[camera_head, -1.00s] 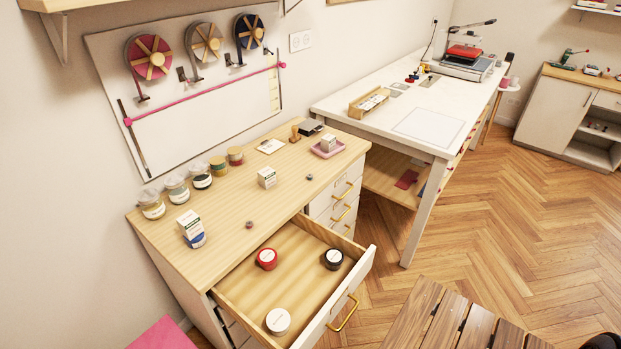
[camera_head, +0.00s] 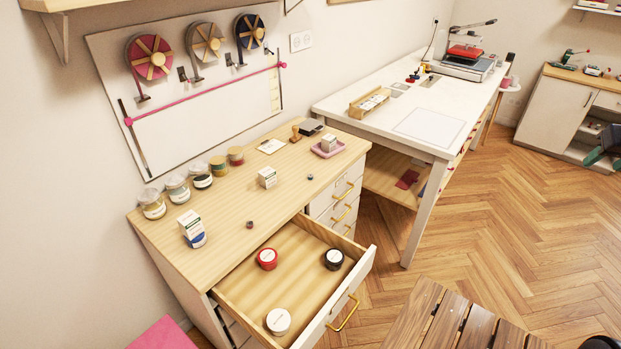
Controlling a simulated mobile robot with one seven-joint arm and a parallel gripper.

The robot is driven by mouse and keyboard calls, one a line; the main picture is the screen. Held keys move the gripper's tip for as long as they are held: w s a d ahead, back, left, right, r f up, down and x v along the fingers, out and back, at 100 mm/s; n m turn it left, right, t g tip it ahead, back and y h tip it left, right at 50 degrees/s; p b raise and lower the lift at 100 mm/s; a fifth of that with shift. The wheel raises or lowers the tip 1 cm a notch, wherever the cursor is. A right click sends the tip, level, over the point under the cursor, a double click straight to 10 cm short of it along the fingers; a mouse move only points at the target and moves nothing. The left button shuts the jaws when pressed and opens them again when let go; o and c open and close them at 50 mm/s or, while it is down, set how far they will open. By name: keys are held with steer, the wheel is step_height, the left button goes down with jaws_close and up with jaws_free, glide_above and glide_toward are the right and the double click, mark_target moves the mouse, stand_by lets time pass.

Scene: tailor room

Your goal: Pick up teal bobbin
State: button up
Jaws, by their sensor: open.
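Two tiny bobbin-like pieces stand on the wooden top of the drawer cabinet (camera_head: 225,215). The one near the right front edge (camera_head: 310,177) looks grey-blue and may be the teal bobbin; it is too small to be sure of its colour. The other small piece (camera_head: 250,224), behind the open drawer, looks darker and reddish.
The top drawer (camera_head: 262,293) is pulled out, holding red, black and white round tins. Small boxes (camera_head: 267,177), several jars (camera_head: 177,189) and a pink tray (camera_head: 327,149) stand on the cabinet. A white table (camera_head: 400,150) adjoins at right; a slatted wooden surface (camera_head: 440,320) is in front.

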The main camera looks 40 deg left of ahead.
mark_target(310, 175)
steer(key=w+a+f+n+y, duration=0.2)
steer(key=w+a+f, duration=0.15)
steer(key=a, duration=0.75)
steer(key=w+a+f+n+y, duration=0.2)
steer(key=a+f+n, duration=0.15)
steer(key=a, duration=0.75)
steer(key=w+a+f+n+y, duration=0.1)
steer(key=w+a+f+y, duration=0.2)
steer(key=a, duration=0.8)
steer(key=s+a+f+n+g+y, duration=0.1)
steer(key=s+a+f+n+y, duration=0.1)
steer(key=s+a+f, duration=0.65)
steer(key=s+a+f+n+g+y, duration=0.15)
steer(key=s+a+f, duration=0.35)
steer(key=a, duration=0.6)
steer(key=s+a+f+n+g+y, duration=0.2)
steer(key=s+a+f, duration=0.45)
steer(key=a, duration=0.35)
steer(key=shift+t, duration=0.25)
steer(key=shift+x, duration=5.05)
steer(key=shift+a+r, duration=0.1)
steer(key=shift+r, duration=0.05)
jaws_close()
